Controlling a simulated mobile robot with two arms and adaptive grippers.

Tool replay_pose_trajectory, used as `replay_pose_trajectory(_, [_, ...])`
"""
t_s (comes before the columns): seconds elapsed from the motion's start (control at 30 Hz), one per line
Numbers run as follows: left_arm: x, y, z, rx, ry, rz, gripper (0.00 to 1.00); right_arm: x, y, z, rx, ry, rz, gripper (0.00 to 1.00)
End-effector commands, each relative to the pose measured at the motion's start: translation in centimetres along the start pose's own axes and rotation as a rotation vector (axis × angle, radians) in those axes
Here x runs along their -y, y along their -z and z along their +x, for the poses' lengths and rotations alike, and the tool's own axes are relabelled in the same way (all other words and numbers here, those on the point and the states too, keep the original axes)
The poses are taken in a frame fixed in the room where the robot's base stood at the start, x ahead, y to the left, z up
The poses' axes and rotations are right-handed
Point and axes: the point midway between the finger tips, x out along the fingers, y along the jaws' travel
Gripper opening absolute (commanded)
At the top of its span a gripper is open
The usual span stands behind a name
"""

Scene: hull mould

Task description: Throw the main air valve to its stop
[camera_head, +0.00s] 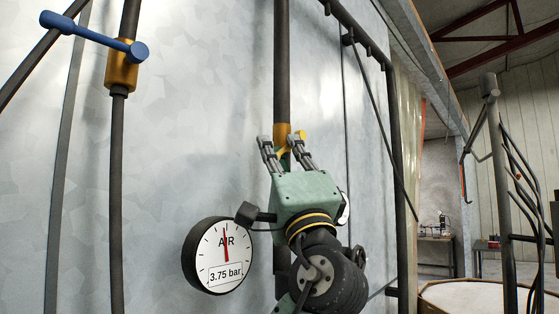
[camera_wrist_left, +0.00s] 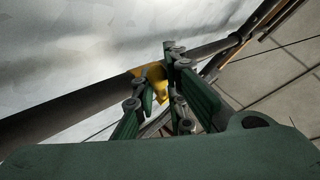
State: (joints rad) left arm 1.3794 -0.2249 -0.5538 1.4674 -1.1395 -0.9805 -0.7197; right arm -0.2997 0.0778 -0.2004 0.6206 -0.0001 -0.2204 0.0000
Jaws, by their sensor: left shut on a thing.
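The main air valve (camera_head: 283,130) is a yellow body on a dark vertical pipe, partly hidden behind my left gripper. Its yellow handle (camera_head: 302,138) shows beside a fingertip. My left gripper (camera_head: 280,145) is at the valve, its fingers pointing up, shut on the handle. In the left wrist view, the yellow valve (camera_wrist_left: 152,72) and its handle (camera_wrist_left: 161,92) show between the fingers of the left gripper (camera_wrist_left: 156,76). The fingers hide part of the handle, so its exact angle is hard to tell. My right gripper is not in view.
A round AIR gauge (camera_head: 219,256) reads 3.75 bar, close to the left of my gripper. A second valve with a blue lever (camera_head: 95,36) sits on a pipe at upper left. Pale metal panel (camera_head: 190,120) stands behind. Dark frame tubing (camera_head: 394,170) rises on the right.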

Motion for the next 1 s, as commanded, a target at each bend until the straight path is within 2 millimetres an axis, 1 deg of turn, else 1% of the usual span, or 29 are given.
replay_pose_trajectory(0.03, [-0.7, 0.2, -0.2, 0.000, -0.011, 0.003, 0.00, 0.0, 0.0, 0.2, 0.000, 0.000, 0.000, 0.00])
replay_pose_trajectory(0.33, [-0.7, 0.2, -0.2, 0.000, -0.011, 0.003, 0.00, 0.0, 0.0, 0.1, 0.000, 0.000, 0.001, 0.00])
replay_pose_trajectory(0.37, [-0.7, 0.2, -0.2, 0.000, -0.011, 0.003, 0.14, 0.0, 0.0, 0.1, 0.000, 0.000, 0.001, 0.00])
replay_pose_trajectory(0.57, [-0.5, 0.1, -0.1, 0.000, -0.007, 0.002, 0.31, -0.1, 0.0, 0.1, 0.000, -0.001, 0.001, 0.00])
replay_pose_trajectory(0.77, [-0.3, 0.1, -0.1, 0.001, -0.004, 0.001, 0.31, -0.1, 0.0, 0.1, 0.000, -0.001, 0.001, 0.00])
replay_pose_trajectory(0.87, [-0.2, 0.1, -0.1, 0.000, -0.003, 0.000, 0.31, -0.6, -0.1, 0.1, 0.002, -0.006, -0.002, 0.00])
replay_pose_trajectory(1.0, [-0.2, 0.1, -1.2, -0.001, -0.003, -0.001, 0.31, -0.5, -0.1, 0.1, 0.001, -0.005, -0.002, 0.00])
